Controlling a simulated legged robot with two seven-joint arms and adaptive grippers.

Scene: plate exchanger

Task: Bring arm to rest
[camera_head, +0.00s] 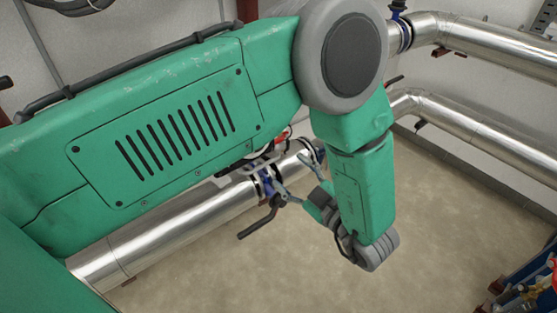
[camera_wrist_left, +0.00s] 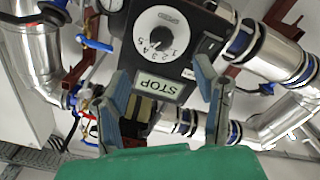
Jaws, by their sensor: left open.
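My green left arm (camera_head: 190,120) comes in from the left and bends down at a grey round joint (camera_head: 342,55). My left gripper (camera_head: 292,175) is small and partly hidden behind the forearm in the head view, near a blue-ringed pipe and a dark lever (camera_head: 260,218). In the left wrist view the left gripper (camera_wrist_left: 160,72) is open, with its two fingers apart. My right gripper is not in view.
A large silver pipe (camera_head: 165,230) runs behind and below my arm. More silver pipes (camera_head: 490,45) run along the wall at the right. Blue and red equipment (camera_head: 535,285) stands at the lower right. The floor (camera_head: 440,210) between is clear.

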